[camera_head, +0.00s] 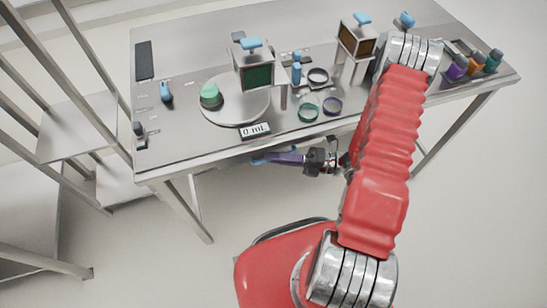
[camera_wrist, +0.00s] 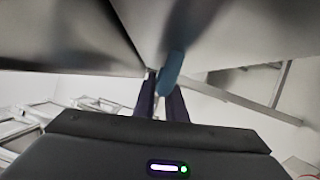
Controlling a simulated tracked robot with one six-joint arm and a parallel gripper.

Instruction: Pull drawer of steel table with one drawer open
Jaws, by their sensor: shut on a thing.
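The steel table (camera_head: 190,42) stands ahead of my body, its front edge running across the head view. A blue handle (camera_head: 258,161) shows just below that edge; it also shows in the wrist view (camera_wrist: 171,72), under grey steel surfaces. My gripper (camera_head: 276,158) has purple fingers and reaches left under the table's front edge. In the wrist view its fingers (camera_wrist: 162,92) are shut on the blue handle. The drawer front is mostly hidden under the tabletop in the head view, so I cannot tell how far it is out.
The tabletop holds a round plate (camera_head: 233,104) with a green-topped item, box-like devices (camera_head: 254,72), rings (camera_head: 308,109), and several coloured bottles (camera_head: 475,63) at the right. Steel shelving (camera_head: 78,128) stands at the left. The floor (camera_head: 215,268) in front of the table is clear.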

